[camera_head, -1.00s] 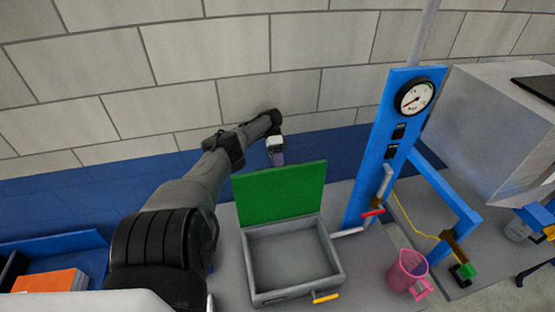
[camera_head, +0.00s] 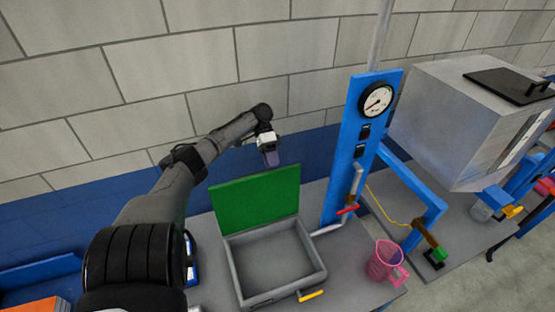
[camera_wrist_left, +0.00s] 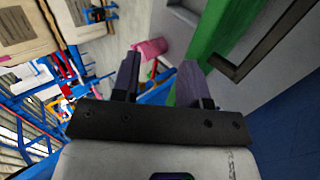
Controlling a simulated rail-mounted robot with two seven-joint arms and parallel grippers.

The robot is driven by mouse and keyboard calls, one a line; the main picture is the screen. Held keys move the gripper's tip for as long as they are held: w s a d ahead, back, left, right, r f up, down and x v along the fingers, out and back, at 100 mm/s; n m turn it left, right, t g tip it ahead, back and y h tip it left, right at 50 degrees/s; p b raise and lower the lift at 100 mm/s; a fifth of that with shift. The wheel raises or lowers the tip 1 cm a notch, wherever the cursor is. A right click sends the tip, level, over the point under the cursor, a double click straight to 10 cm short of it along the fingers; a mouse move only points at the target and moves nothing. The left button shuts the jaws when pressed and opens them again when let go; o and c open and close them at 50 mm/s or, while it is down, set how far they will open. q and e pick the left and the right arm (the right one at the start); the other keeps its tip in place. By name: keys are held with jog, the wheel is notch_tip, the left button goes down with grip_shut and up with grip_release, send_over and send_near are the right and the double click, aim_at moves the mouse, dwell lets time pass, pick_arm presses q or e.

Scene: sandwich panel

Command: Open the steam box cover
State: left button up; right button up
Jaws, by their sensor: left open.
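The grey steam box (camera_head: 238,281) sits on the bench in the head view, with a yellow handle (camera_head: 311,295) at its front. Its green cover (camera_head: 255,199) stands raised at the back edge, and the box's inside shows empty. My left gripper (camera_head: 271,160) is behind and above the cover's top edge, towards its right end, and appears apart from it. In the left wrist view, the two fingers (camera_wrist_left: 160,78) are spread with nothing between them. The green cover (camera_wrist_left: 212,40) passes beyond the right finger there. My right gripper is in neither view.
A blue post with a gauge (camera_head: 375,101) and a red-handled valve (camera_head: 348,209) stands right of the box. A pink pitcher (camera_head: 381,262) is at front right, with a large grey box (camera_head: 452,125) beyond. A block wall (camera_head: 180,65) closes the back.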

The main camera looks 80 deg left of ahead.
pick_arm(q)
jog(key=shift+w+d+r, duration=0.8)
jog(key=shift+w+d, duration=0.05)
jog(key=shift+d, duration=0.15)
